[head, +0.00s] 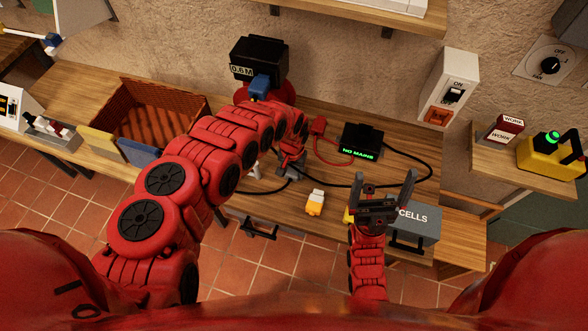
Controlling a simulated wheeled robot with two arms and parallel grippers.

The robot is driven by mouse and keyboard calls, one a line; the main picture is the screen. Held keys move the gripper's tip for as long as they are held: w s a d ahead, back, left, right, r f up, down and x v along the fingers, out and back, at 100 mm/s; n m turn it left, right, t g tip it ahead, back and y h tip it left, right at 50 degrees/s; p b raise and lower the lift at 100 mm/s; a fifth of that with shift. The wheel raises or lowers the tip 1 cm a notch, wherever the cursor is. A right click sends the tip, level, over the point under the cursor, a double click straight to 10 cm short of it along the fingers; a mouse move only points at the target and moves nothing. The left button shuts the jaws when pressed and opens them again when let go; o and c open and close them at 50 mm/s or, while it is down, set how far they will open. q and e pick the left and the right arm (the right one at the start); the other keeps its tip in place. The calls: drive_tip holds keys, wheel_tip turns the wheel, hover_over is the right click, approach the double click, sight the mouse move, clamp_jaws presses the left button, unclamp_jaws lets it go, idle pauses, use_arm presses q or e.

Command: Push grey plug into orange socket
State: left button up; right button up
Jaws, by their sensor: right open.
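The orange socket (437,117) is on the lower front of a white wall box with a switch marked ON. My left gripper (291,172) is low over the bench, left of the display box. A black cable runs close to it, and its fingers are too small and covered to tell if they hold anything. I cannot make out the grey plug for certain; it may be hidden at the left gripper. My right gripper (386,185) is open, with its fingers apart, above the bench front near the grey CELLS box (418,222).
A black box reading NO MAINS (360,142) has a red lead to a red plug (318,125). A black cable (428,165) loops right of it. An orange-and-white piece (315,203) lies at the front. A brown crate (150,107) stands left.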

sight(293, 171)
use_arm(q)
drive_tip(key=c, duration=0.7)
drive_tip(key=shift+r, duration=0.15)
drive_tip(key=shift+r, duration=0.4)
wheel_tip(293, 171, up, 9)
drive_tip(key=shift+f+b, duration=0.1)
drive_tip(key=shift+b, duration=0.95)
